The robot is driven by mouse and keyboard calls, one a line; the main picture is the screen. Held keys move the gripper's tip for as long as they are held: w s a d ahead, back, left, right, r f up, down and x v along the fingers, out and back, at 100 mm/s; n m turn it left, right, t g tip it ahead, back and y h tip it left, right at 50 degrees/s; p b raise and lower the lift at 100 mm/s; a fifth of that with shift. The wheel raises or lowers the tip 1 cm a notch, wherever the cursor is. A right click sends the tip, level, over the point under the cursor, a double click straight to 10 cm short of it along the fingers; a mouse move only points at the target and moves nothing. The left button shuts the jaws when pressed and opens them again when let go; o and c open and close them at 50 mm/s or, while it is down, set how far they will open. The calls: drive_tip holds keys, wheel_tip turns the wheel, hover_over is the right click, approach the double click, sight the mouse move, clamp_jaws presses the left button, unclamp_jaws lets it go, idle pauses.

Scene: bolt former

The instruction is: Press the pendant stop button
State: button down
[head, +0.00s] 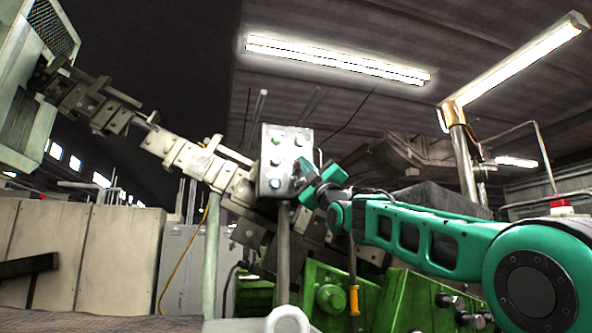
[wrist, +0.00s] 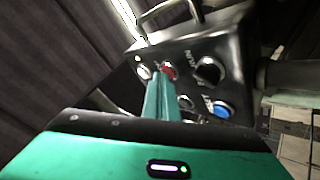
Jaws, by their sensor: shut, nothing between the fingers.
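The pendant (wrist: 195,45) is a dark box in the wrist view with several controls on its face. A red button (wrist: 170,71) sits in its upper row, with a pale button (wrist: 143,72) to its left. The label by the red button is mostly hidden. My gripper (wrist: 163,80) is shut and empty, its fingertips at the lower left edge of the red button, overlapping it in the picture. I cannot tell whether they touch it. In the head view my gripper (head: 304,183) is at the right side of a grey box (head: 282,165) on a post.
A black knob (wrist: 208,70) and a blue button (wrist: 222,109) lie right of the red button. A metal handle (wrist: 165,8) rises from the box top. In the head view, a green machine (head: 325,297) stands below my arm, and linked metal blocks (head: 170,148) run up left.

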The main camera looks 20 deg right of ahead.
drive_tip(key=shift+s, duration=0.8)
drive_tip(key=shift+s, duration=2.5)
